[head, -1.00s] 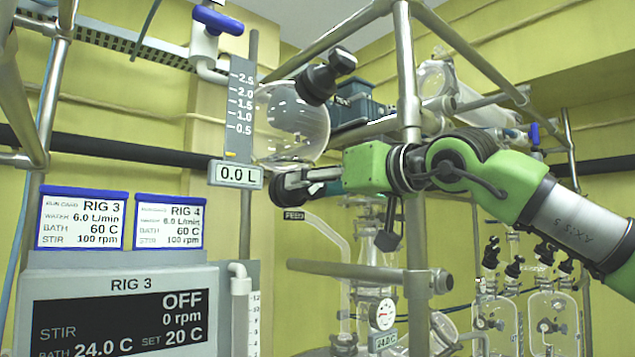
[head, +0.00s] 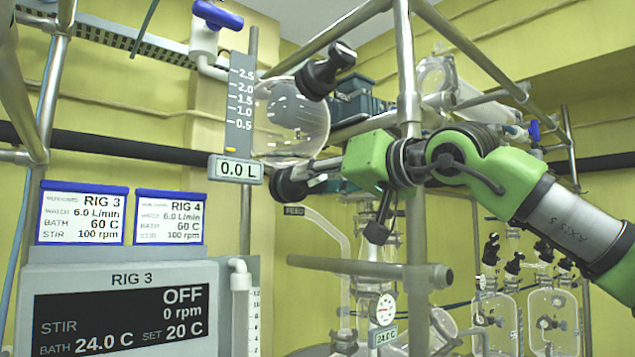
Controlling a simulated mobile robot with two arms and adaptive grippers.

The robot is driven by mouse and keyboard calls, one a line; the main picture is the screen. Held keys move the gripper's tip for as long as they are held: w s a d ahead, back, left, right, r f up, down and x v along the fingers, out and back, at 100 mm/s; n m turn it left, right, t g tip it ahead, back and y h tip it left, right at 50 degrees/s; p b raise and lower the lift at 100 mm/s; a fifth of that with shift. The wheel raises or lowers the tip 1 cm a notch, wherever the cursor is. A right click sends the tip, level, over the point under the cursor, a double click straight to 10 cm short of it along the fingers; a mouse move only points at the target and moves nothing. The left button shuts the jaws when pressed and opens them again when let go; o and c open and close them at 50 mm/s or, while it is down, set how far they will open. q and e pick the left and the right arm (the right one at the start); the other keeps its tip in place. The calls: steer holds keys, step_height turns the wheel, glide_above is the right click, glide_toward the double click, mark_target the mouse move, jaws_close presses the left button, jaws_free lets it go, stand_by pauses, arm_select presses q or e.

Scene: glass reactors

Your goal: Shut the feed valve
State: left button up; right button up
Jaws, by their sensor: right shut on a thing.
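The feed valve's black knob (head: 290,188) sits below the round glass feed vessel (head: 291,118), just above a small dark FEED label (head: 293,211). My right gripper (head: 308,176) comes in from the right and is shut on this knob. Its fingers cover part of the knob, so I cannot read the valve's setting. The feed scale's display (head: 236,169) reads 0.0 L. My left gripper is not in view.
A metal post (head: 409,80) stands close behind my right wrist, with a horizontal bar (head: 350,267) below. The RIG 3 control box (head: 120,280) reads OFF, 0 rpm, at lower left. Another black knob (head: 326,72) is above the vessel. Glass reactors (head: 550,318) stand at lower right.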

steer(key=shift+m, duration=2.1)
steer(key=o, duration=1.1)
steer(key=v, duration=1.2)
